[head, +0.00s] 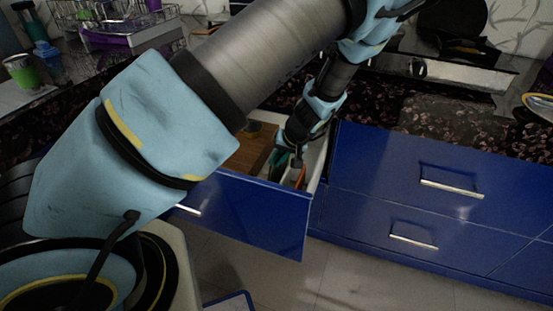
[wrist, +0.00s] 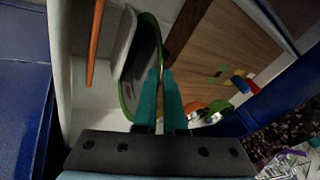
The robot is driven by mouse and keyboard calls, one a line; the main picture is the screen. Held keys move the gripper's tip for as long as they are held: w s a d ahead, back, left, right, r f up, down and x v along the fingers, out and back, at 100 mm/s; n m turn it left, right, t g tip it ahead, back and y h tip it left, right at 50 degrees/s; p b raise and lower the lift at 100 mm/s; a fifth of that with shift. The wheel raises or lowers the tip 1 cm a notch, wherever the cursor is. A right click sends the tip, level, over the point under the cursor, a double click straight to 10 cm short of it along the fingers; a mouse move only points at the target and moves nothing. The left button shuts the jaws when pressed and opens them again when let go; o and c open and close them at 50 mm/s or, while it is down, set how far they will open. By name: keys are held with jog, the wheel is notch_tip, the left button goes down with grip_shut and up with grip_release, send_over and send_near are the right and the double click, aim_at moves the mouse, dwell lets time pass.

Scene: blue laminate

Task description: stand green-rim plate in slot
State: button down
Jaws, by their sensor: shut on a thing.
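The green-rim plate (wrist: 128,92) has a dark face and a bright green edge, and is seen steeply tilted in the wrist view. My gripper (wrist: 162,75) has teal fingers closed on the plate's edge. In the head view my gripper (head: 297,160) reaches down into the open drawer (head: 250,215), and the plate is mostly hidden there. A pale rounded piece (wrist: 122,40) stands beside the plate, and a thin orange strip (wrist: 96,40) stands farther left. I cannot tell which gap is the slot or whether the plate touches the drawer floor.
A wooden surface (wrist: 220,50) with small coloured pieces lies right of the plate; wood also shows in the drawer in the head view (head: 256,147). Drawer walls stand close around my gripper. The counter (head: 400,125) is behind, with a rack (head: 110,30) at left.

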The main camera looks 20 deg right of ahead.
jog(key=shift+f+b, duration=0.6)
jog(key=shift+f, duration=0.4)
jog(key=c, duration=0.9)
grip_release()
jog(key=v, duration=1)
jog(key=shift+s+r, duration=0.2)
jog(key=shift+r, duration=0.2)
dwell(1.0)
